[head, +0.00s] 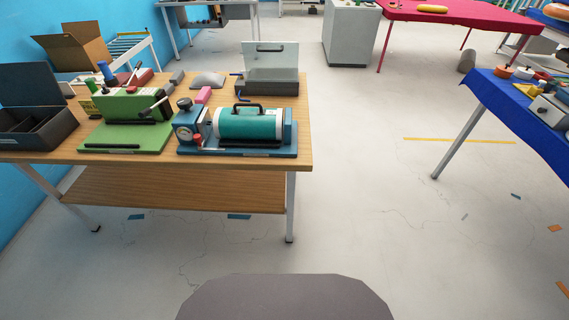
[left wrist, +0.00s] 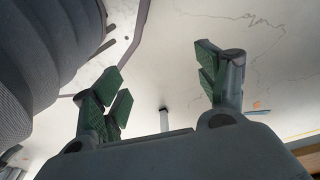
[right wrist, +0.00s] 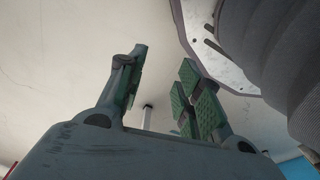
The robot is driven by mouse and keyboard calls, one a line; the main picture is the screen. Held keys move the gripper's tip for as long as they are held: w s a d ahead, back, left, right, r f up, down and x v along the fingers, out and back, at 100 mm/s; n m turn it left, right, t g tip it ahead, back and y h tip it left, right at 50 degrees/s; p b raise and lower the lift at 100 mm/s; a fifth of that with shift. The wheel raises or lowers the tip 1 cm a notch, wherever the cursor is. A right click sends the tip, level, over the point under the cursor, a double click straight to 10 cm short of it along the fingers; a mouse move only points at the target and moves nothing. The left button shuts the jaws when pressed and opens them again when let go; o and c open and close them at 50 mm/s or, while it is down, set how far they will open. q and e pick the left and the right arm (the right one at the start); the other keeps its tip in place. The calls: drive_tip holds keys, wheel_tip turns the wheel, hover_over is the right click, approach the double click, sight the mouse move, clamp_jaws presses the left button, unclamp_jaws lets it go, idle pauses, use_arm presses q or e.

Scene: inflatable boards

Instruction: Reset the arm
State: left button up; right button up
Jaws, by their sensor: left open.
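Neither arm nor gripper shows in the head view. In the left wrist view my left gripper (left wrist: 161,75) is open and empty, its green-padded fingers wide apart over the pale floor. In the right wrist view my right gripper (right wrist: 161,78) has its green-padded fingers apart with nothing between them, also against the pale floor. My own dark ribbed body parts fill a side of each wrist view.
A wooden table (head: 170,174) at the left holds a green machine (head: 125,108), a teal cylinder device (head: 245,123) and a dark open box (head: 35,125). A blue-covered table (head: 509,113) stands at the right. The floor (head: 370,200) between them is clear.

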use_arm(q)
drive_tip(key=s+a+r+p, duration=0.1)
drive_tip(key=s+a+p, duration=0.1)
drive_tip(key=s+p, duration=0.6)
drive_tip(key=s+a+r+p, duration=0.2)
drive_tip(key=s+a+p, duration=0.1)
drive_tip(key=s+p, duration=0.5)
drive_tip(key=shift+s+a+g+y, duration=0.3)
drive_tip(key=shift+s+g, duration=0.1)
drive_tip(key=shift+s, duration=0.05)
use_arm(e)
drive_tip(key=s+d+r, duration=0.1)
drive_tip(key=s+d, duration=0.1)
drive_tip(key=s, duration=0.6)
drive_tip(key=s+d+r, duration=0.2)
drive_tip(key=s+d, duration=0.1)
drive_tip(key=s, duration=0.6)
drive_tip(key=shift+d+g+h, duration=0.3)
drive_tip(key=shift+g, duration=0.1)
use_arm(q)
drive_tip(key=shift+f, duration=0.1)
use_arm(e)
drive_tip(key=shift+f, duration=0.1)
